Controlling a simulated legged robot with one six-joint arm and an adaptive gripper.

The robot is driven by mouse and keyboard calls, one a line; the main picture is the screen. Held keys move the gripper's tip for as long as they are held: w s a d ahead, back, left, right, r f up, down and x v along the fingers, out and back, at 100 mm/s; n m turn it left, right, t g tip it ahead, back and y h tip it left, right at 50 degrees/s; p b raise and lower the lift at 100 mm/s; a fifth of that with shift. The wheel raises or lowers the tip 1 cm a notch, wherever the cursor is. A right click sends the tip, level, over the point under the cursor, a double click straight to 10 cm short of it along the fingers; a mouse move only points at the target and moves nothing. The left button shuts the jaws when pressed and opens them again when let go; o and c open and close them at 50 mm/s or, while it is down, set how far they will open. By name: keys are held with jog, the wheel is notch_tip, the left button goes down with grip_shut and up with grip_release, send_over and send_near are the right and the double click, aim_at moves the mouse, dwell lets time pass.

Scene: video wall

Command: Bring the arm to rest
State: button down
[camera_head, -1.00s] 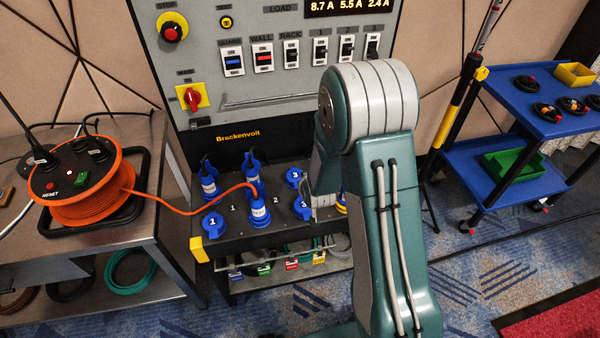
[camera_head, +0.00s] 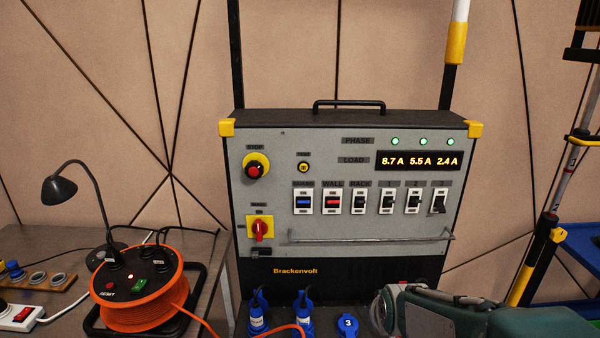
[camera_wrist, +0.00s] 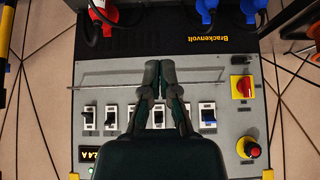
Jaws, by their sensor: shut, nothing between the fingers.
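My arm (camera_head: 520,322) shows low at the right of the head view, in front of the lower right of the grey Brackenvolt panel (camera_head: 330,220). The gripper itself is not clear there. In the wrist view my gripper (camera_wrist: 160,68) has its two dark fingers together with nothing between them. It lies in front of the panel, which appears upside down, with its fingers across the middle of the switch row and the handle bar (camera_wrist: 110,82). I cannot tell the gap between fingers and panel.
An orange cable reel (camera_head: 140,290) stands on the bench at the left with a black desk lamp (camera_head: 60,190). Blue plugs (camera_head: 303,312) stand below the panel. A yellow-and-black pole (camera_head: 535,265) and a blue cart (camera_head: 582,240) are at the right.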

jog(key=s+r, duration=0.4)
jog(key=s, duration=0.5)
jog(key=s+r+g, duration=0.1)
jog(key=s+r, duration=0.4)
jog(key=s, duration=0.4)
jog(key=shift+s+g, duration=0.25)
jog(key=shift+g, duration=0.05)
